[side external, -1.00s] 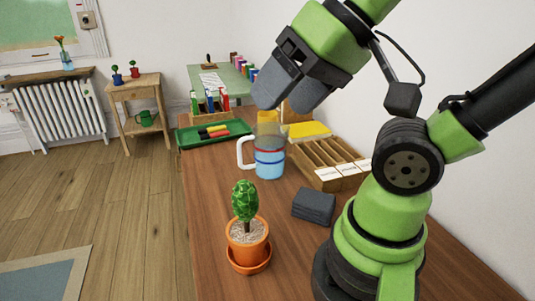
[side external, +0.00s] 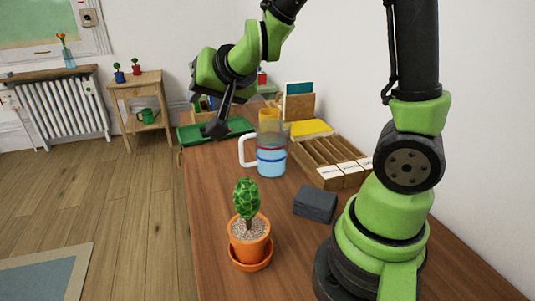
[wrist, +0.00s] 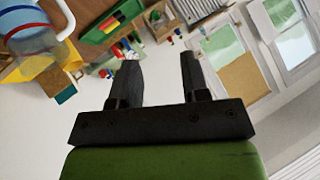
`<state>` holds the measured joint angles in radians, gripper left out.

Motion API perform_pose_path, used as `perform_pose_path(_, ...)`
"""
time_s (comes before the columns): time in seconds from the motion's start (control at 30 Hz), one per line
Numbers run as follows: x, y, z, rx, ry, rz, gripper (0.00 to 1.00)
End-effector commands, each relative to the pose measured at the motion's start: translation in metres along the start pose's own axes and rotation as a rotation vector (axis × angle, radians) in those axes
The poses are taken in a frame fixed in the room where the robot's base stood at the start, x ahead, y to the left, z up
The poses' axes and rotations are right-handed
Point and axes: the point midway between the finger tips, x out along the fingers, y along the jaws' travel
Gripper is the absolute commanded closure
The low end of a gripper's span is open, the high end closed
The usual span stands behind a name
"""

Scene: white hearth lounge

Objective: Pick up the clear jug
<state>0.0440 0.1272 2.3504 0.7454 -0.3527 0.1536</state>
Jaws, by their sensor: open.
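The clear jug (side external: 271,161) stands upright on the wooden table, with a white handle on its left, a red band and blue at its lower part. It also shows at the top left of the wrist view (wrist: 32,42), cut off by the frame edge. My gripper (side external: 213,128) is left of the jug and apart from it, in front of the green tray in the picture. In the wrist view my gripper (wrist: 160,62) has its two fingers spread with nothing between them.
A potted cactus (side external: 248,230) stands in front of the jug. A dark grey block (side external: 315,204) lies to its right. A wooden sorting tray (side external: 328,163) and yellow pad (side external: 311,128) are close on the jug's right. A green tray (side external: 240,125) lies behind on the left.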

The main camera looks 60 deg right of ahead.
Motion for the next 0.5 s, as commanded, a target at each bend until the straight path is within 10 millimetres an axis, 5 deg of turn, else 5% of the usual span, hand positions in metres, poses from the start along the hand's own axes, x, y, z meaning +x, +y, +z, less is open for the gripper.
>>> perform_pose_path(0.2,0.067,0.063,-0.002,-0.031,0.227,0.285,0.58)
perform_pose_path(0.5,0.089,0.116,0.005,-0.172,0.392,0.51,0.58)
